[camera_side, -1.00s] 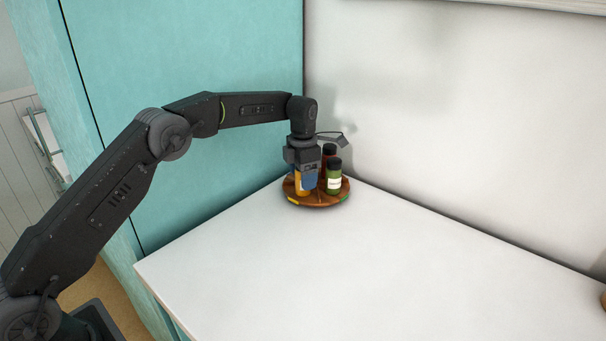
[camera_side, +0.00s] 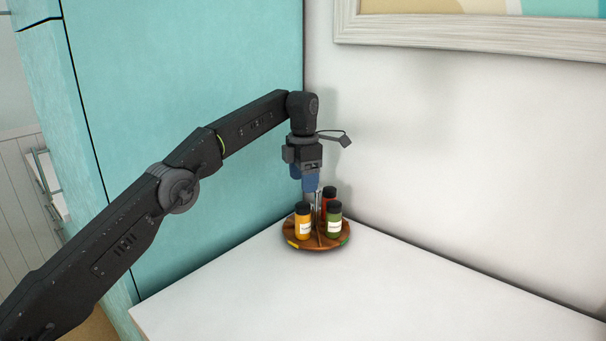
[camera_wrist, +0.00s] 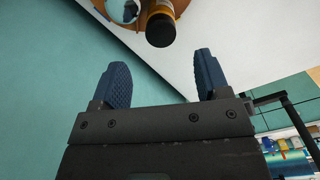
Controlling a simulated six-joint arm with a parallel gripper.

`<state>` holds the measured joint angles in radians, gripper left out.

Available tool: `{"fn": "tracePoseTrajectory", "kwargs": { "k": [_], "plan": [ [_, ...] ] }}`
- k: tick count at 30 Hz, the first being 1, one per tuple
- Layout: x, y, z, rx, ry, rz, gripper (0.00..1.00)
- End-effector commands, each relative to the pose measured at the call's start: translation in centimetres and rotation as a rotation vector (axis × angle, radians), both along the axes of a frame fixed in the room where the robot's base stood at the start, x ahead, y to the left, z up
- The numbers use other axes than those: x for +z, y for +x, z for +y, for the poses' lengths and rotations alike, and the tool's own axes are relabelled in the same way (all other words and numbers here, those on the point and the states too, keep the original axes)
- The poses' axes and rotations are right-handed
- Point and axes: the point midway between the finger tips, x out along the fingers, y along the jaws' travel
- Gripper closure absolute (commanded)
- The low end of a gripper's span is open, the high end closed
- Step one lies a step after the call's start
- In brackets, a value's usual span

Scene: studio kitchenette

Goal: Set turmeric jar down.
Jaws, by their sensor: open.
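The turmeric jar, yellow-orange with a black lid and white label (camera_side: 303,223), stands upright on the round wooden tray (camera_side: 318,247), at its left front beside a yellow rim mark. My gripper (camera_side: 310,188) is above the tray, its blue fingers over the jars and apart from the turmeric jar. In the wrist view the gripper (camera_wrist: 160,62) is open with nothing between its fingers. A black-lidded orange jar (camera_wrist: 161,28) shows beyond the fingertips, cut by the top edge.
A green jar (camera_side: 334,222) and a red jar (camera_side: 328,196) share the tray. A pale shiny item (camera_side: 313,205) stands behind the turmeric jar, partly hidden. The white counter (camera_side: 400,295) in front is clear. A teal panel and white wall meet behind.

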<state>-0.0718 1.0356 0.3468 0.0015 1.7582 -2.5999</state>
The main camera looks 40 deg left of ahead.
Motion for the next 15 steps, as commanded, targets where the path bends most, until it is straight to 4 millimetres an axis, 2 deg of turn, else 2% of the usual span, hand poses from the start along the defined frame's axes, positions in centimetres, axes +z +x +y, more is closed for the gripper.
{"fn": "tracePoseTrajectory", "kwargs": {
  "k": [15],
  "plan": [
    [1.3,-0.2,0.0,-0.012,0.000,-0.003,0.31]
  ]
}}
